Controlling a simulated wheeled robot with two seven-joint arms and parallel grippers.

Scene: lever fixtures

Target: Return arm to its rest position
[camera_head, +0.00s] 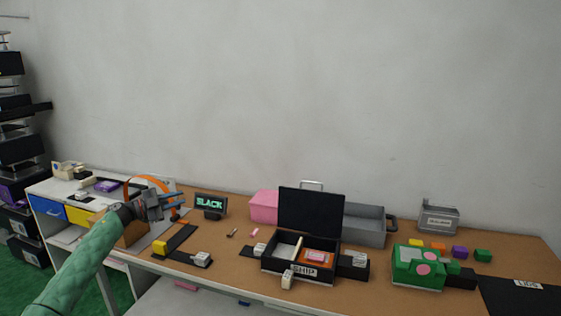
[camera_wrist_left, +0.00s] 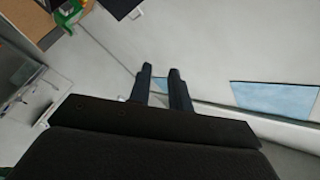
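My left arm, in a green sleeve, comes in from the lower left in the head view. Its left gripper (camera_head: 183,201) is raised over the left part of the bench, with its fingers pointing right. The two dark fingers also show in the left wrist view (camera_wrist_left: 160,72), parallel with a narrow gap between them and nothing held. Beyond them in that view is mostly plain pale surface. The wrist and hand hide part of an orange arc (camera_head: 150,181) and a grey plate behind them. My right gripper does not show in either view.
A white drawer unit (camera_head: 45,190) stands left. The wall area above is clear.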

